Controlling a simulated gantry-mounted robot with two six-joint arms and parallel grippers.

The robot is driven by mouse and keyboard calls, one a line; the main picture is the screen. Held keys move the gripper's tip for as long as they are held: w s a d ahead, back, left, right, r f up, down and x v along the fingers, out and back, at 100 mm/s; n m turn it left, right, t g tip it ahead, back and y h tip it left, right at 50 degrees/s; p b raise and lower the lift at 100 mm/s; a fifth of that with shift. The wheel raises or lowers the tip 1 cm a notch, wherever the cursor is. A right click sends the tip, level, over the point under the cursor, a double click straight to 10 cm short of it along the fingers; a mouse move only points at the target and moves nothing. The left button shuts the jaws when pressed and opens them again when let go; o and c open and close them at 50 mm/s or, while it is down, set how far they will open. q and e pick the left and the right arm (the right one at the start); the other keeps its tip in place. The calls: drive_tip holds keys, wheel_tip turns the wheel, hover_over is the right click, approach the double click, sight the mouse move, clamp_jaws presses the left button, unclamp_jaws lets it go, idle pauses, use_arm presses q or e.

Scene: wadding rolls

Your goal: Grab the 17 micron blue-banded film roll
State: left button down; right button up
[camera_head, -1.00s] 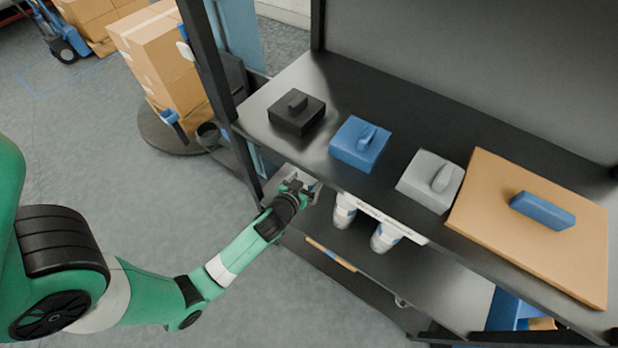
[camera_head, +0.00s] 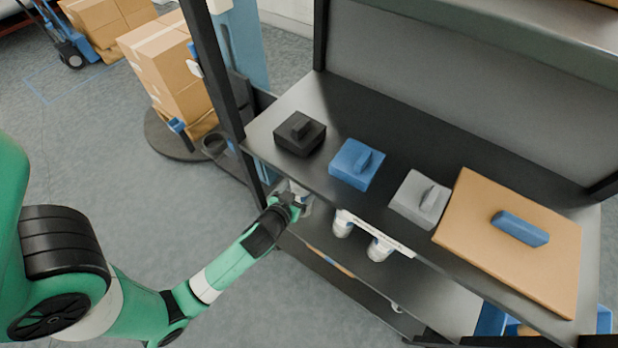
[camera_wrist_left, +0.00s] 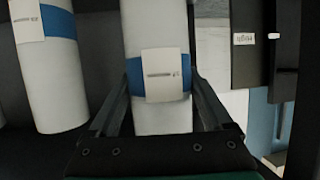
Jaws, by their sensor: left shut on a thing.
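A white film roll with a blue band (camera_wrist_left: 158,118) stands between the fingers of my left gripper in the left wrist view. My left gripper (camera_wrist_left: 160,88) is shut on it, one finger on each side. A pale label covers part of the band; its print is too small to read. In the head view my left gripper (camera_head: 296,198) is at the left end of the lower shelf, under the upper shelf's edge. The held roll is mostly hidden there. A second blue-banded roll (camera_wrist_left: 57,95) stands to the left in the wrist view. My right gripper is not in view.
Two other rolls (camera_head: 342,224) (camera_head: 379,249) stand on the lower shelf, right of my gripper. The upper shelf (camera_head: 300,93) overhangs them and carries black, blue and grey blocks and a tan board (camera_head: 480,245). A dark post (camera_head: 222,80) rises at the shelf's left. Floor is clear in front.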

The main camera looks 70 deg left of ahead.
use_arm(q)
drive_tip(key=s+d+p, duration=0.5)
drive_tip(key=s+d, duration=0.3)
drive_tip(key=s, duration=0.5)
drive_tip(key=shift+d, duration=0.25)
